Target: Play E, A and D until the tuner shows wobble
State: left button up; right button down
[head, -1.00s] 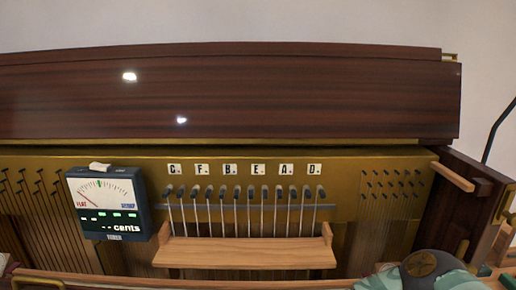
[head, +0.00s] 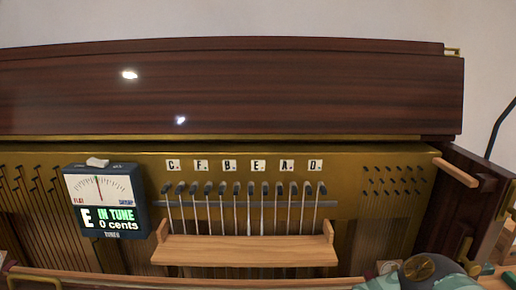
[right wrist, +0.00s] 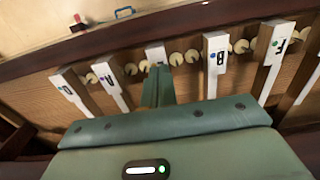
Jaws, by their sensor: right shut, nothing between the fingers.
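The tuner (head: 103,203) stands at the left in the head view. Its screen reads E, IN TUNE, 0 cents, and its needle stands near the middle. Letter tiles C, F, B, E (head: 258,166), A (head: 287,166) and D (head: 315,165) sit above a row of hammers (head: 250,190). In the right wrist view my right gripper (right wrist: 159,84) is shut and empty, its fingertips over the key (right wrist: 155,54) between A and B. The fingers hide most of that key, and I cannot tell whether they touch it. The A key (right wrist: 112,84) and D key (right wrist: 70,88) are visible beside it. My left gripper is out of view.
The B key (right wrist: 212,72) and F key (right wrist: 270,63) lie right of the fingers in the right wrist view. A wooden rail (head: 245,249) runs below the hammers. The dark wooden lid (head: 260,90) stands behind.

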pick_arm(q)
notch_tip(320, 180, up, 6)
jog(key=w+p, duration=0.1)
jog(key=p, duration=0.5)
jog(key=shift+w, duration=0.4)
pick_arm(e)
notch_tip(320, 180, up, 10)
jog(key=shift+s, duration=0.1)
dwell(1.3)
